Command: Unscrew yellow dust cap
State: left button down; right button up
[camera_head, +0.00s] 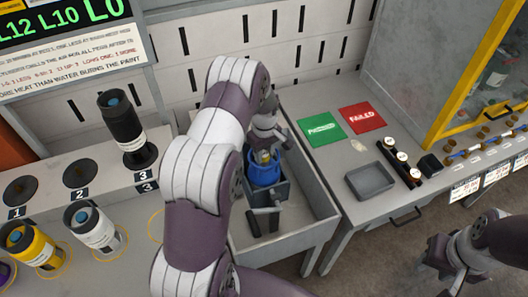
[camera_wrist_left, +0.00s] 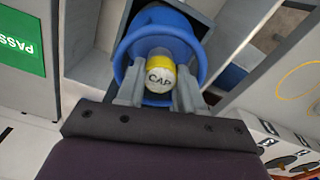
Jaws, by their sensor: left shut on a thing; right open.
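The yellow dust cap (camera_wrist_left: 160,71), marked "CAP", sits at the top of a blue cylinder (camera_wrist_left: 188,38) in the left wrist view. My left gripper (camera_wrist_left: 159,84) is shut on the cap, one finger on each side. In the head view the blue cylinder (camera_head: 264,172) stands in a grey holder (camera_head: 284,190) inside a sunken bay. My left gripper (camera_head: 267,143) comes down on it from above, and the cap is mostly hidden there. My right gripper (camera_head: 451,267) is open and empty at the lower right, away from the bench.
A black cylinder (camera_head: 122,130) stands at position 3; yellow (camera_head: 31,246) and white (camera_head: 95,232) cylinders stand at the left. A green pad (camera_head: 320,130), a red FAILED pad (camera_head: 362,117) and an empty grey tray (camera_head: 370,181) lie on the right bench. The bay walls surround the holder.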

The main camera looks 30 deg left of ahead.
pick_arm(q)
jog(key=n, duration=0.5)
jog(key=shift+n, duration=0.5)
